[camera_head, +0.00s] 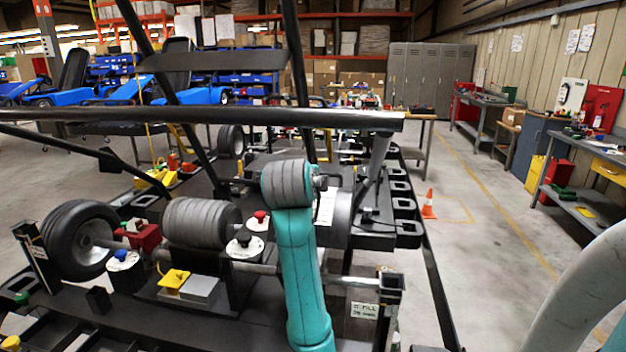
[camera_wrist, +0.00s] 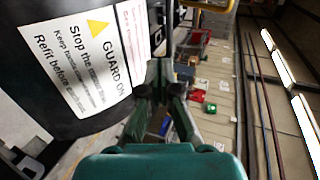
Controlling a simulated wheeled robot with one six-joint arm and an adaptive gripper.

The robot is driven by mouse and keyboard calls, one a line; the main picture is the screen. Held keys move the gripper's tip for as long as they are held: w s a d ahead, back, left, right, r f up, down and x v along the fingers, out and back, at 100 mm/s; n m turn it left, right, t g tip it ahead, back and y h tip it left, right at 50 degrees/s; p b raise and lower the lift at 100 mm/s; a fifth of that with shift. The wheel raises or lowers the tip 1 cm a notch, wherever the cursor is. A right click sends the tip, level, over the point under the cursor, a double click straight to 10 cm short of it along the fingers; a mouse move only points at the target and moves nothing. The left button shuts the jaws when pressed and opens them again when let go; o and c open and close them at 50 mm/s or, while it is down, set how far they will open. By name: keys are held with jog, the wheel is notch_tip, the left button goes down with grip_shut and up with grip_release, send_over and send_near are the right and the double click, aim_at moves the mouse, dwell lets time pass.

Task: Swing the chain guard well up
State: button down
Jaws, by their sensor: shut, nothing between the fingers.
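The chain guard (camera_wrist: 75,115) is a dark, curved cover at the left of the wrist view. It bears a white label (camera_wrist: 85,60) with a yellow triangle and the words "GUARD ON". My gripper (camera_wrist: 160,92) is shut and empty. In the wrist view its fingertips are just right of the guard's labelled face; I cannot tell whether they touch it. In the head view the fingers are not clearly visible.
A black bar (camera_head: 200,116) crosses the kart stand above my arm. A grey ribbed roller (camera_head: 200,222) and a tyre (camera_head: 80,240) are at the left. Red (camera_head: 260,215) and blue (camera_head: 121,257) knobs stand near them. An orange cone (camera_head: 428,205) is on open floor at right.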

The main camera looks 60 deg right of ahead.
jog(key=x, duration=0.8)
jog(key=shift+w+d+r, duration=0.1)
jog(key=shift+w+d, duration=0.05)
jog(key=shift+d, duration=0.35)
jog(key=shift+w+d, duration=0.35)
jog(key=shift+d, duration=0.4)
